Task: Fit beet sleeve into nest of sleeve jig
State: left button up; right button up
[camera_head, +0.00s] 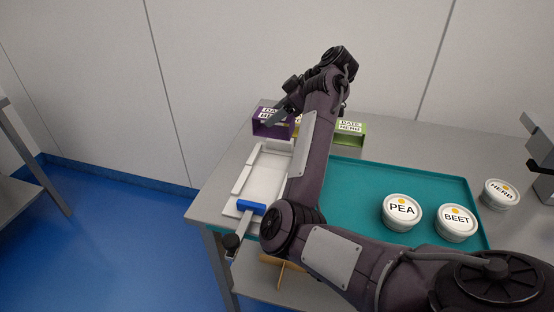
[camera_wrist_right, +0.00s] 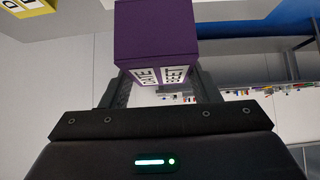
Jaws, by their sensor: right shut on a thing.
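The beet sleeve (camera_head: 272,124) is a purple box-like sleeve with white labels. It is at the back left of the table in the head view. My right gripper (camera_head: 281,115) is shut on it. In the wrist view the beet sleeve (camera_wrist_right: 155,35) sits between both fingers, its DATE and BEET labels facing the camera. I cannot tell whether it touches the table. The sleeve jig (camera_head: 243,178), a pale plate with raised white strips and a blue bar with a handle at its front, lies in front of the sleeve. My right arm hides its right side. My left gripper is out of view.
A green sleeve (camera_head: 350,128) stands at the back; a yellow sleeve (camera_wrist_right: 28,8) is partly hidden. A grey machine (camera_head: 541,150) is at the right edge.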

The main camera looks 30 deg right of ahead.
notch_tip(320, 180, down, 10)
jog(key=shift+f, duration=0.1)
dwell(0.4)
jog(key=shift+f, duration=0.15)
jog(key=o, duration=1)
jog(key=shift+c, duration=0.2)
